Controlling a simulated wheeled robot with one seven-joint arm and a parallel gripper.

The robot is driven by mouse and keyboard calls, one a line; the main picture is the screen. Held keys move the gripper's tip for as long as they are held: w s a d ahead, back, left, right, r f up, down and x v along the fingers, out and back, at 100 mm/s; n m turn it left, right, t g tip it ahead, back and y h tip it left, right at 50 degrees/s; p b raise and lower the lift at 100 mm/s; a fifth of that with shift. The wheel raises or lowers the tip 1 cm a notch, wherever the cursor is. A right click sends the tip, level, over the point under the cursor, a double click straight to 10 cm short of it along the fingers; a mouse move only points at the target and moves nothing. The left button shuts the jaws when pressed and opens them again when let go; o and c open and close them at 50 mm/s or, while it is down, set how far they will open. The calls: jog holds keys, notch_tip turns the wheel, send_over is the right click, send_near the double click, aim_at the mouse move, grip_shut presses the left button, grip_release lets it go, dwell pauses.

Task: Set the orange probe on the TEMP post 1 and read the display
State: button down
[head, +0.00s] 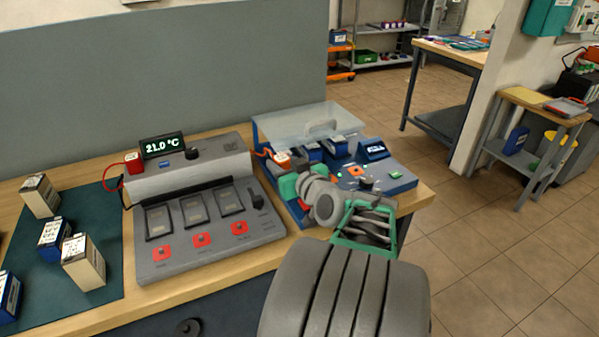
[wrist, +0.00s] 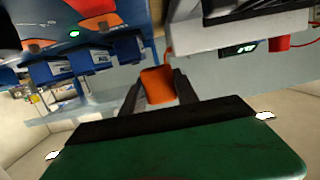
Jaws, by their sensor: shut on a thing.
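The orange probe (wrist: 158,86) is between the two fingers of my gripper (wrist: 157,92) in the wrist view. In the head view the probe (head: 282,157) shows a pale top and an orange lead, at the left edge of the blue station (head: 401,184). My gripper is shut on it. A black display (head: 163,146) on the grey charger (head: 180,181) reads 21.0 °C; it also shows in the wrist view (wrist: 238,50). I cannot make out the TEMP post 1 or whether the probe touches anything.
A red probe (head: 134,163) with a red lead is at the grey charger's left end. Blue batteries (head: 334,147) stand in the station beneath a raised clear lid (head: 318,119).

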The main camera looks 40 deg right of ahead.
jog(key=shift+m+h, duration=0.4)
jog(key=shift+h, duration=0.3)
jog(key=d, duration=0.1)
jog(key=s+d, duration=0.2)
jog(key=d, duration=0.1)
jog(key=shift+s+r+b, duration=0.2)
jog(key=shift+r+b, duration=0.15)
jog(key=shift+b, duration=0.05)
jog(key=shift+f+b, duration=1.5)
jog(key=shift+f, duration=1.3)
jog(key=shift+s+a+b, duration=0.1)
jog(key=shift+b, duration=0.55)
jog(key=shift+f+b, duration=0.55)
jog(key=shift+b, duration=0.05)
jog(key=c, duration=1.2)
grip_release()
jog(key=shift+r+b+v, duration=0.2)
jog(key=shift+b+v, duration=0.4)
jog(key=shift+v, duration=4.95)
jog(key=shift+r, duration=0.1)
